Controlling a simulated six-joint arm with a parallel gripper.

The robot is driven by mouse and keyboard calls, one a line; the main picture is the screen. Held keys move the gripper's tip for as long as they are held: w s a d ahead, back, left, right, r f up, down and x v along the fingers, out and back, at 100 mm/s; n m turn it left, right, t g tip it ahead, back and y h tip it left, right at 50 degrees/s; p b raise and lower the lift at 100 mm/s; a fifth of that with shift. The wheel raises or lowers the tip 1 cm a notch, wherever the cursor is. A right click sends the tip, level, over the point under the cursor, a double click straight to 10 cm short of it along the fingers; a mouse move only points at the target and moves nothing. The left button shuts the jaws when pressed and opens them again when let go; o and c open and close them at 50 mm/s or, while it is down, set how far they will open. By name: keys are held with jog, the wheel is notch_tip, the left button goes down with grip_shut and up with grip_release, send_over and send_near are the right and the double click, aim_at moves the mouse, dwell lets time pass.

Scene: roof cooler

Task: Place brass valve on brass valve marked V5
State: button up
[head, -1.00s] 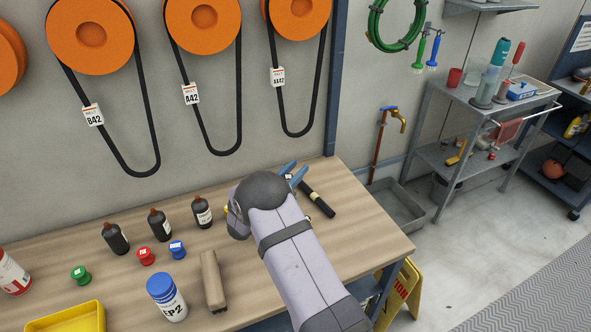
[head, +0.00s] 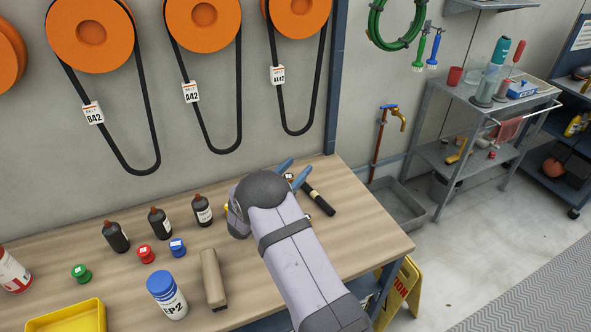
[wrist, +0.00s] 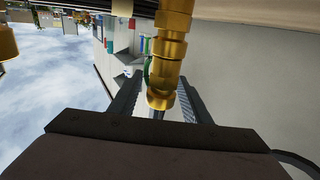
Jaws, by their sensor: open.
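In the wrist view a brass valve or fitting (wrist: 165,62) with hex sections hangs into the picture from the top edge. Its lower end lies between the two dark fingers of my gripper (wrist: 157,88). The fingers stand apart, with a gap visible on each side of the brass. A second brass piece (wrist: 7,45) shows at the left edge. In the head view my arm hides the gripper and the brass; only a small yellow spot shows beside my wrist. No V5 mark is readable in either view.
The wooden bench (head: 350,232) holds blue-handled pliers and a hammer (head: 319,200) beyond my arm. Dark bottles (head: 160,223), coloured caps, a blue-lidded jar (head: 167,295) and a brown block (head: 213,280) stand left. A brass wall tap (head: 399,118) is beyond the bench.

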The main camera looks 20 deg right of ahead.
jog(key=b+v, duration=0.3)
jog(key=v, duration=0.9)
